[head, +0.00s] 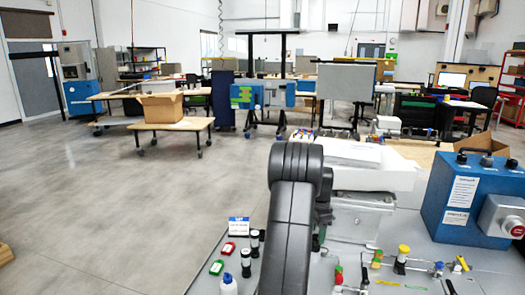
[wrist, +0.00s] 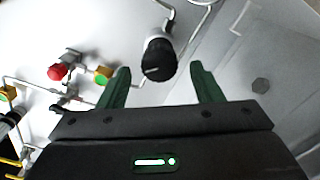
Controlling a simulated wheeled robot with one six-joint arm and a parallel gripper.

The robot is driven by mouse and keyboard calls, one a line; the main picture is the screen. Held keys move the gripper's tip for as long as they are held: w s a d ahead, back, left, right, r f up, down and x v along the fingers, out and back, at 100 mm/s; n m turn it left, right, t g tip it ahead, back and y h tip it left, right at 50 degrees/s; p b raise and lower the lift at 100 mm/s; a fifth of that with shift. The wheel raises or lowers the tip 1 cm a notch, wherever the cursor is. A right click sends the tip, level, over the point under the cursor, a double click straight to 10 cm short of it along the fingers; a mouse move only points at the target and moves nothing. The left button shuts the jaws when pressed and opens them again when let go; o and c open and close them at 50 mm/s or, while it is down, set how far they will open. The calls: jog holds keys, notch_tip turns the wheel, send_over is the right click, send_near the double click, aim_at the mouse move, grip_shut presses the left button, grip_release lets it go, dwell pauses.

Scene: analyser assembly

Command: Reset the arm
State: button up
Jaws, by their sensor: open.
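In the wrist view my gripper (wrist: 159,69) is open, with its two green fingers spread apart. A black cylindrical cap (wrist: 160,58) on a metal tube shows in the gap between the fingertips. I cannot tell how far beyond the fingertips it is, and no finger visibly touches it. In the head view my dark arm rises from the bottom middle over the grey workbench (head: 220,248) and hides my gripper there.
A red knob (wrist: 57,71), yellow fittings (wrist: 103,74) and thin tubing lie left of the fingers. In the head view a blue control box (head: 465,200) stands right. Black-capped vials (head: 246,263) and small red and green items stand left of my arm. Open floor lies left.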

notch_tip(320, 180, up, 12)
notch_tip(320, 180, down, 13)
jog(key=shift+f, duration=0.45)
jog(key=n, duration=0.4)
jog(key=shift+n+p, duration=0.3)
jog(key=shift+n, duration=0.1)
jog(key=n, duration=0.5)
jog(key=n+p, duration=0.1)
jog(key=n, duration=0.4)
jog(key=shift+r, duration=0.1)
jog(key=n+p, duration=0.1)
jog(key=n, duration=0.4)
